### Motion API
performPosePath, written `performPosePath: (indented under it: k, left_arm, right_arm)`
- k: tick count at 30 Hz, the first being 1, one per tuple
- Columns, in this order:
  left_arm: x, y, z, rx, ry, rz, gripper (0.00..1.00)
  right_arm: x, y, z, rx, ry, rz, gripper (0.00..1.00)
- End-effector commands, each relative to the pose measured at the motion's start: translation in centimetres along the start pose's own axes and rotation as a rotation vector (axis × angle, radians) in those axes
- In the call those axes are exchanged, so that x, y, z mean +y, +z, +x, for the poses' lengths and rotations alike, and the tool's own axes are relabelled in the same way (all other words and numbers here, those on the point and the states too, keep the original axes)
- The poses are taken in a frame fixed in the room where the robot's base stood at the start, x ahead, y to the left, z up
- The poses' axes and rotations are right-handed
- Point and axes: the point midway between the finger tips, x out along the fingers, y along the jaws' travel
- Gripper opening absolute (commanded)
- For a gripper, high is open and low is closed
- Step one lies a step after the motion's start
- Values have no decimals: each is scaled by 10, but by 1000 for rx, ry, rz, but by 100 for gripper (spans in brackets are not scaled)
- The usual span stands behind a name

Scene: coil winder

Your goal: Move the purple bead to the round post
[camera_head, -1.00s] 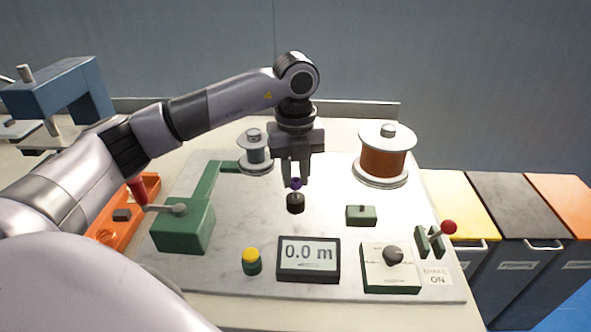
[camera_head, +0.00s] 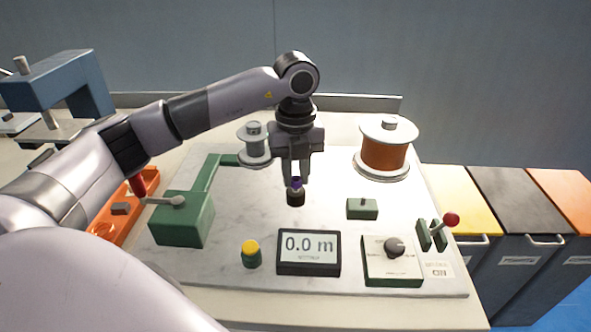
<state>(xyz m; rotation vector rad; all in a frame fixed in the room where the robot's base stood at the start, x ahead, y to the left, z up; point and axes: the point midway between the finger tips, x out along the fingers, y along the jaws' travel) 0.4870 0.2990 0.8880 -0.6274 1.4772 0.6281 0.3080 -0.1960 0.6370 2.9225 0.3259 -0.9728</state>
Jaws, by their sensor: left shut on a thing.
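The small purple bead (camera_head: 297,183) sits between the fingertips of my left gripper (camera_head: 297,180), which points down and is shut on it. The fingers hide part of the bead. Directly below is a short black round post (camera_head: 295,199) on the pale board. The bead is right at the top of this post; I cannot tell whether it touches or sits around it. My right gripper is not in view.
A green block (camera_head: 362,209) with a small peg stands to the right. Behind are a copper spool (camera_head: 385,150) and an empty grey spool (camera_head: 254,148). The display (camera_head: 309,253), yellow button (camera_head: 251,254), knob box (camera_head: 391,262) and red-tipped lever (camera_head: 451,220) line the front and right.

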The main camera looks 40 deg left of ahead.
Motion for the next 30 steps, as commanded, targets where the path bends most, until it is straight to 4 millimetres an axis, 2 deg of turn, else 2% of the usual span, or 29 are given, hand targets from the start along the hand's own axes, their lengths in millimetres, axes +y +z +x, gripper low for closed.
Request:
performPosePath:
  k: [12, 21, 22, 24, 30]
  left_arm:
    - [0, 0, 14, 0, 1, 0, 0]
    - [0, 0, 15, 1, 2, 1, 0]
    - [0, 0, 15, 2, 2, 1, 31]
    - [0, -1, 15, 2, 2, 1, 54]
    - [0, -1, 16, 2, 2, 1, 54]
  right_arm:
    - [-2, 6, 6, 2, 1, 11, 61]
    - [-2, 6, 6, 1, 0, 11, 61]
    - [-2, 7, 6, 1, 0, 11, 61]
    - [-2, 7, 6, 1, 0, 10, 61]
    - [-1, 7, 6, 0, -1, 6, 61]
